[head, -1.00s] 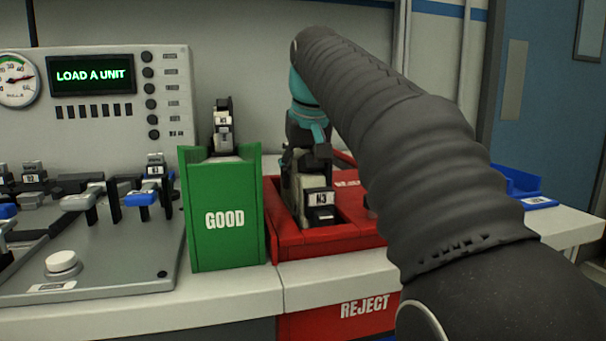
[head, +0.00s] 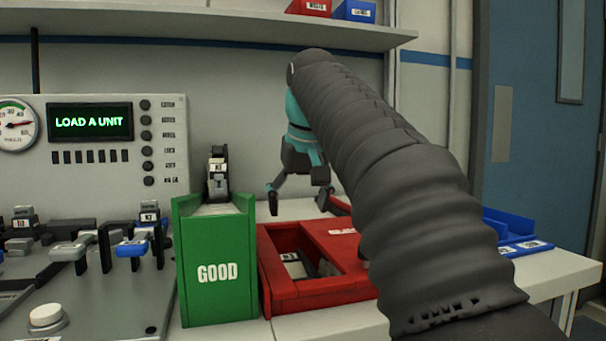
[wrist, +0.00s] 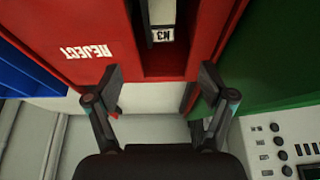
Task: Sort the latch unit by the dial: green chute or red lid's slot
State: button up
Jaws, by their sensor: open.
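The latch unit marked N3 (wrist: 162,32) lies inside the slot of the red reject lid (head: 325,240). In the head view only part of a pale unit (head: 292,262) shows down in that slot. My gripper (head: 298,200) is open and empty, raised above and behind the slot; in the wrist view its fingers (wrist: 160,100) are spread apart. The green chute (head: 217,275) marked GOOD stands left of the red lid, with another unit (head: 217,172) at its top. The dial (head: 14,126) is at the far left; its needle points right.
The tester display (head: 91,122) reads LOAD A UNIT. Several units and blue-handled clamps (head: 132,246) sit on the left fixture. Blue trays (head: 515,230) lie at the right. A shelf (head: 250,28) with bins runs above.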

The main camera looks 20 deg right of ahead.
jog(key=v, duration=0.7)
jog(key=shift+r, duration=0.3)
jog(key=shift+s, duration=0.1)
dwell(0.9)
